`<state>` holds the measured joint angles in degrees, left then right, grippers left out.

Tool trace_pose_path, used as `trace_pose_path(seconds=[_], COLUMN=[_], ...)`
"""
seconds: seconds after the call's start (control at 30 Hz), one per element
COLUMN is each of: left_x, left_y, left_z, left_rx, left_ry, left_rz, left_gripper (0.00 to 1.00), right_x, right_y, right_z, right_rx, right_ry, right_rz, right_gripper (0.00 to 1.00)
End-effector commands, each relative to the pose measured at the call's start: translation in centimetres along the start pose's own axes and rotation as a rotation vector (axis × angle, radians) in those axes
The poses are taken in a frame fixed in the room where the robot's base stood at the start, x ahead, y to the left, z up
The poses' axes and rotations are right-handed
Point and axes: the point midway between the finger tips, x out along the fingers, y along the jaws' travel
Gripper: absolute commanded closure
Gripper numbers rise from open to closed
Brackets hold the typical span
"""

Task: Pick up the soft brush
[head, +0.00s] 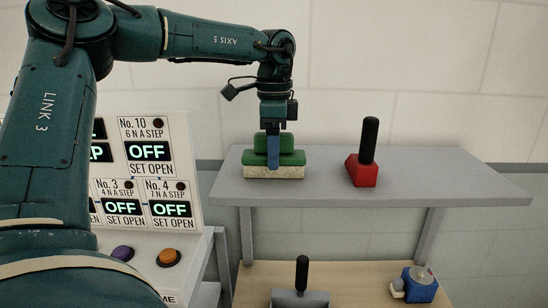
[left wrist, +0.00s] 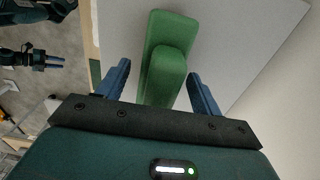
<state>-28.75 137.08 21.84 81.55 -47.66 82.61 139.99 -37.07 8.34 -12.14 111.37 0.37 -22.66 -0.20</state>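The soft brush appears to be the green block with a raised green grip and a pale, speckled base (head: 290,158), standing upright on the grey shelf. In the left wrist view its green top (left wrist: 163,75) lies between my blue fingers. My left gripper (head: 273,150) points down at the brush. It is open, with one finger on each side of the grip and gaps visible between fingers and grip (left wrist: 160,76). In the head view a finger covers the brush's middle. My right gripper (left wrist: 55,62) shows small at the left of the wrist view, its two fingers apart and empty.
The grey shelf (head: 430,185) also holds a red block with a black handle (head: 362,172). A lower wooden shelf (head: 350,280) carries a grey tool with a black handle (head: 301,290) and a blue device (head: 418,288). A control panel (head: 150,225) stands left.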

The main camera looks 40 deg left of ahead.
Motion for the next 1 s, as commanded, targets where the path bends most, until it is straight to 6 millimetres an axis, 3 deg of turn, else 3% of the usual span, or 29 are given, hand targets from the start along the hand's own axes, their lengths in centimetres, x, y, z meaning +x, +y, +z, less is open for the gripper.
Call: trace_pose_path(seconds=[0.53,0.83,1.0], left_x=[-0.1,-0.6,-3.3], left_y=[0.0,0.0,-0.1], left_z=[0.0,0.0,-0.1], left_rx=[0.0,-0.001,-0.002], left_ry=[0.0,0.0,0.001], left_rz=[0.0,-0.003,-0.008], left_gripper=[0.79,0.8,0.8], right_x=[-0.1,0.0,0.2], right_y=[-0.1,-0.1,-0.1], right_z=[-0.2,-0.2,0.0], right_rx=[0.0,0.001,0.004], right_ry=[0.005,0.006,0.01], right_rz=[-0.002,-0.002,-0.002], right_gripper=[0.64,0.64,0.64])
